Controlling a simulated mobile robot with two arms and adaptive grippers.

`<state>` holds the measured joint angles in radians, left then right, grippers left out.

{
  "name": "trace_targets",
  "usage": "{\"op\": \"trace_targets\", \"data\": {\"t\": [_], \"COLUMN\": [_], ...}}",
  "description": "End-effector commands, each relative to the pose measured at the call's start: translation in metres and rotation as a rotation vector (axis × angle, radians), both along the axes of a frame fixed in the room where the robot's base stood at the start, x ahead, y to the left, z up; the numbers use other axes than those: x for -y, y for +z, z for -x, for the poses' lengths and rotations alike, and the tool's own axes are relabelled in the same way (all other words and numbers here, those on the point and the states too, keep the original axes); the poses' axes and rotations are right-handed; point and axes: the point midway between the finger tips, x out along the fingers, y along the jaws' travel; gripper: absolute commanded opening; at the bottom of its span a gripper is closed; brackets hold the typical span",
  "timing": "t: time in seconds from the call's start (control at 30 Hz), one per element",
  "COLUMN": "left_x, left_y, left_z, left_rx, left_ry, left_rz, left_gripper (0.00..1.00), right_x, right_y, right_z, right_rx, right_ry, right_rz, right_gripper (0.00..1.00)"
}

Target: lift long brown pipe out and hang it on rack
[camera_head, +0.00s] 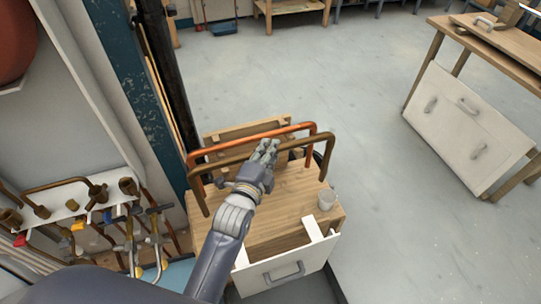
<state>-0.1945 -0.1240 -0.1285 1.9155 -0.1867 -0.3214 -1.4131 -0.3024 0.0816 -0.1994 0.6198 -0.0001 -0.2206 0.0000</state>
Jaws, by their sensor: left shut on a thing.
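The long brown pipe (222,156) is a wide U shape with both ends bent down. It spans over the wooden cabinet top in the head view. My left gripper (267,150) is shut on the middle of its long bar. A similar orange-copper pipe (229,142) runs just behind it, nearly parallel; I cannot tell whether the two touch. Whether the brown pipe's ends touch the wood is unclear. At the left, a white rack panel (66,209) carries several pipes and fittings. My right gripper is not in view.
A blue post (137,110) rises at the left. A workbench (470,45) with white drawer panels stands at the right. Grey floor between is clear.

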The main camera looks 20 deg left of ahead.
Motion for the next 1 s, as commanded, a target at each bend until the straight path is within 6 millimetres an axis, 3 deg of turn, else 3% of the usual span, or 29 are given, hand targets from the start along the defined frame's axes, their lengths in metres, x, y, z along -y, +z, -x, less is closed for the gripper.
{"op": "trace_targets", "data": {"t": [0.6, 1.0], "left_x": [-0.019, -0.025], "left_y": [-0.007, -0.007], "left_z": [-0.029, -0.037], "left_rx": [0.006, 0.006], "left_ry": [0.001, 0.0], "left_rz": [0.0, 0.001], "left_gripper": [0.0, 0.0], "right_x": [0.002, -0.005], "right_y": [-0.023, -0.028], "right_z": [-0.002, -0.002], "right_rx": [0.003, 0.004], "right_ry": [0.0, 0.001], "right_rz": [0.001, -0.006], "right_gripper": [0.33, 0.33]}}
